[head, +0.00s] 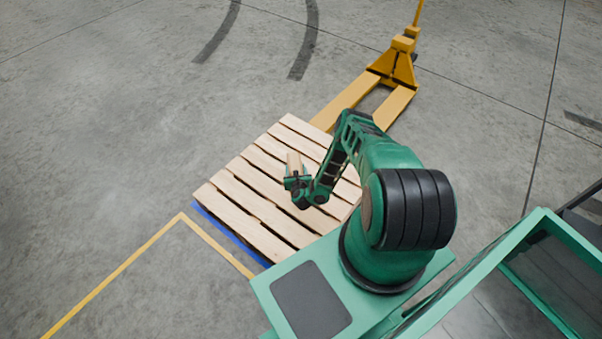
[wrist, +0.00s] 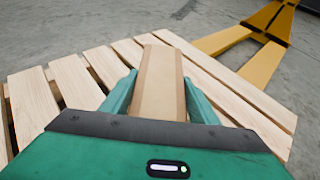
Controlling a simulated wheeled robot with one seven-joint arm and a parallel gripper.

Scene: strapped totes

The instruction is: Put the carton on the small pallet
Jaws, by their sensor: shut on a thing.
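The carton (wrist: 160,85) is a narrow brown box with a lighter band along its top. It sits between the two green fingers of my gripper (wrist: 160,100) in the wrist view, and my gripper is shut on it. In the head view the carton (head: 294,161) shows as a small tan block at my gripper (head: 297,180), over the small pallet (head: 240,205). The pallet is pale slatted wood with a blue edge low on its near left side. I cannot tell whether the carton's underside touches the slats. My arm covers the pallet's right part.
A yellow pallet jack (head: 395,75) stands behind the pallet, its forks pointing towards it; it also shows in the wrist view (wrist: 265,40). A yellow floor line (head: 120,270) runs at the near left. The concrete floor at left is clear.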

